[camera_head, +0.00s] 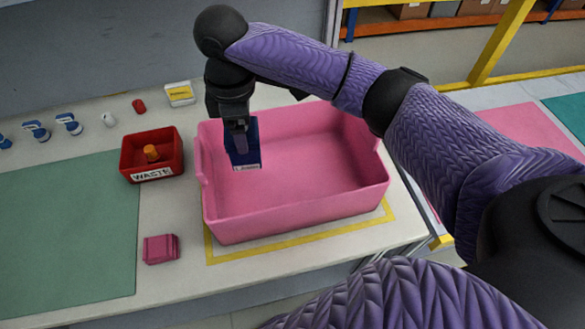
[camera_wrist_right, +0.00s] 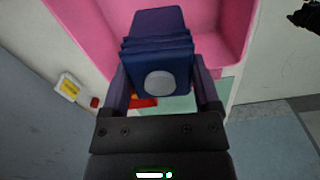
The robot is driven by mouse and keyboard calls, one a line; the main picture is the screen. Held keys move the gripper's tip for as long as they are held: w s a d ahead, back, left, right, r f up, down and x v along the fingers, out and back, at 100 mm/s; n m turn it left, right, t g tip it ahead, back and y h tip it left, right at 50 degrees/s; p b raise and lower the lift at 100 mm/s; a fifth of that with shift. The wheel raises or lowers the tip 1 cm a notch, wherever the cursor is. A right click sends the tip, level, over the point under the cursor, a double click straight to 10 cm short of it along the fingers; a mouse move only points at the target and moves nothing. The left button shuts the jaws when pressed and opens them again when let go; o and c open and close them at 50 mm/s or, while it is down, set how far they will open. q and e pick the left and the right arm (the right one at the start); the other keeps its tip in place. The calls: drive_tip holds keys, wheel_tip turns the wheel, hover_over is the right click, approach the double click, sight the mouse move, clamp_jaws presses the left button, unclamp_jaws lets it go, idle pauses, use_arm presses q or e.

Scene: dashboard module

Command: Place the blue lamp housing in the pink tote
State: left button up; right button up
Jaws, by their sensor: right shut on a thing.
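The blue lamp housing (camera_head: 244,147) is a dark blue block with a white label at its lower end in the head view. My right gripper (camera_head: 238,128) is shut on it and holds it over the left part of the pink tote (camera_head: 300,213). In the right wrist view, the lamp housing (camera_wrist_right: 158,55) with a pale round disc sits between the fingers of my right gripper (camera_wrist_right: 162,88), and the pink tote (camera_wrist_right: 84,35) lies behind it. I cannot tell whether the housing touches the tote's floor. My left gripper is not in view.
A red waste bin (camera_head: 128,163) with an orange item stands left of the tote. A pink block (camera_head: 160,248) lies in front of the bin. A green mat (camera_head: 65,235) is at left. Several small blue-and-white parts (camera_head: 70,124) and a yellow-and-white box (camera_head: 180,94) lie at the back.

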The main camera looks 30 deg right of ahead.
drive_tip(key=shift+w+f+n, duration=0.2)
drive_tip(key=shift+f+n, duration=0.2)
drive_tip(key=shift+n, duration=0.1)
wheel_tip(320, 180, down, 10)
drive_tip(key=b, duration=0.3)
drive_tip(key=shift+f, duration=0.15)
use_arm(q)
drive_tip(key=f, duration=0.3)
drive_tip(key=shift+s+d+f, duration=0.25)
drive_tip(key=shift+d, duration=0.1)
use_arm(e)
drive_tip(key=o, duration=1.2)
wheel_tip(320, 180, up, 11)
drive_tip(key=p, duration=0.3)
drive_tip(key=shift+r, duration=0.2)
drive_tip(key=shift+r+p, duration=0.3)
drive_tip(key=shift+r, duration=0.2)
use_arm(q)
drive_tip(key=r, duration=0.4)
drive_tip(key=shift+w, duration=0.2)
